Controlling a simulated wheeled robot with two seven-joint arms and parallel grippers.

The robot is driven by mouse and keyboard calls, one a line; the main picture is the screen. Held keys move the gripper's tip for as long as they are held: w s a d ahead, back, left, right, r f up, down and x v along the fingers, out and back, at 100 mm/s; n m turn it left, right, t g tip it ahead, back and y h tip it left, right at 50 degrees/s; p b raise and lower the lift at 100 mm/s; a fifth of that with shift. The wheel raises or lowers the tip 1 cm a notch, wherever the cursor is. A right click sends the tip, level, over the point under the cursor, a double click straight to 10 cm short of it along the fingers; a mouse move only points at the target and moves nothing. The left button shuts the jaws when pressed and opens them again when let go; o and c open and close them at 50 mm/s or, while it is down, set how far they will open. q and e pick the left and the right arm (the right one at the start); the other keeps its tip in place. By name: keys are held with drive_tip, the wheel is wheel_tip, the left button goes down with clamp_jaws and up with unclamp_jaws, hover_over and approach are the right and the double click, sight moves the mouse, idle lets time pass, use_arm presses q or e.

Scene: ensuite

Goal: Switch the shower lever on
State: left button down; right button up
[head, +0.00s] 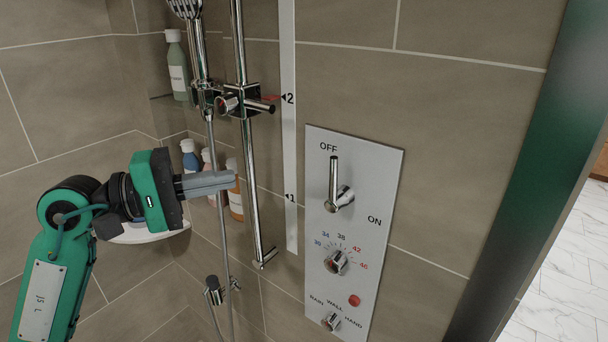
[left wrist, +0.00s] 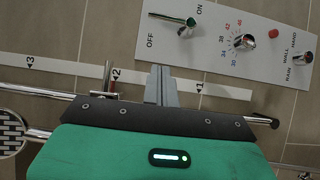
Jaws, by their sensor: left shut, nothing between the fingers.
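The shower lever (head: 334,184) is a chrome handle on a light grey wall panel (head: 380,185). It points straight up toward OFF, with ON marked to its lower right. The lever also shows in the left wrist view (left wrist: 173,19), beside the word OFF. My left gripper (head: 234,179) is shut and empty, in front of the riser rail and to the left of the panel, apart from the lever. Its fingers show in the left wrist view (left wrist: 160,80), pointing toward the panel. My right gripper is not in view.
A chrome riser rail (head: 250,150) with a slider knob and hand shower (head: 187,8) stands left of the panel. A temperature knob (head: 337,262) and an outlet selector (head: 331,321) sit below the lever. Bottles (head: 177,70) stand in the corner. A dark green post (head: 520,170) is at the right.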

use_arm(q)
drive_tip(key=s+d+p+x, duration=0.1)
drive_tip(key=s+p+x, duration=0.1)
drive_tip(key=p+x, duration=0.6)
drive_tip(key=x, duration=0.4)
drive_tip(key=shift+s+d, duration=0.15)
drive_tip(key=shift+d, duration=0.25)
drive_tip(key=shift+a, duration=0.1)
